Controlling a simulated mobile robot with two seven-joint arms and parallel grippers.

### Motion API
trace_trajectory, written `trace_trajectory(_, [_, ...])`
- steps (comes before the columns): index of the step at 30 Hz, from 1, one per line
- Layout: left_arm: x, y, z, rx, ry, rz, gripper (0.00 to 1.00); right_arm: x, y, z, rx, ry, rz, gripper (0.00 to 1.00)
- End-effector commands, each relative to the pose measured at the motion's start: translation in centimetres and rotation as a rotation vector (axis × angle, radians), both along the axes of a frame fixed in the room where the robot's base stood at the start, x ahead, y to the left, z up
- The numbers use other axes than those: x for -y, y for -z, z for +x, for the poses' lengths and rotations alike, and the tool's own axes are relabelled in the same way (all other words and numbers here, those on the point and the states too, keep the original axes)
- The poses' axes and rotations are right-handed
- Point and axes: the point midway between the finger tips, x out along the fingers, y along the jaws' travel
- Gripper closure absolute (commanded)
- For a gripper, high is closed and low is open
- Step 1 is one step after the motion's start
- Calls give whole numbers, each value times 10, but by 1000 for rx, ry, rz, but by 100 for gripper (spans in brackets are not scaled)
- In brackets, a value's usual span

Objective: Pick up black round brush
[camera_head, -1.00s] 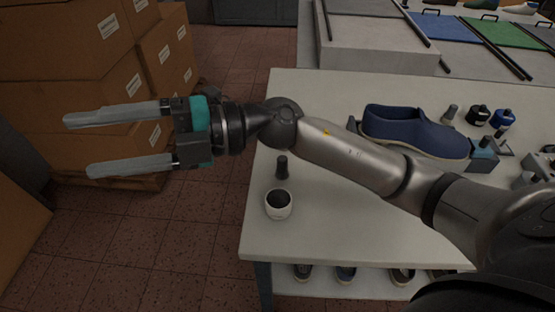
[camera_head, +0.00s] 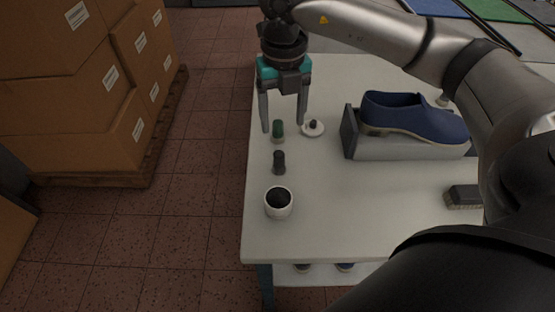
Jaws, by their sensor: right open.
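The black round brush (camera_head: 279,162) stands upright near the left edge of the white table (camera_head: 340,222). It is a small dark cylinder. My right gripper (camera_head: 282,127) is open and points down the picture, a little farther back than the black brush. Its fingertips appear on either side of a small green-topped brush (camera_head: 278,129); I cannot tell how high they are above it. Nothing is seen held between the fingers. My left gripper is not in view.
A white jar with dark contents (camera_head: 279,203) stands in front of the black brush. A white lid with a dark knob (camera_head: 313,128) lies by the right fingertip. A blue shoe (camera_head: 412,115) rests on a grey stand. A dark block brush (camera_head: 464,196) lies right. Cardboard boxes (camera_head: 60,110) stand left.

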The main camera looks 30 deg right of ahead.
Motion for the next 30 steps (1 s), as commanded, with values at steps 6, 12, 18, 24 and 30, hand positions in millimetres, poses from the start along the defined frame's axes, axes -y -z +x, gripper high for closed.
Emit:
trace_trajectory(6, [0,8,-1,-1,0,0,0,-1,51,-1,-7,-2,2,28])
trace_trajectory(12, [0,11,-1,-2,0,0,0,-2,79,0,-4,-4,4,28])
trace_trajectory(18, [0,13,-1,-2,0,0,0,-2,92,1,-3,-5,5,28])
trace_trajectory(24, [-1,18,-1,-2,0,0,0,-4,122,7,-4,-4,5,28])
trace_trajectory(30, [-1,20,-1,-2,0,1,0,-4,137,7,-2,-5,5,28])
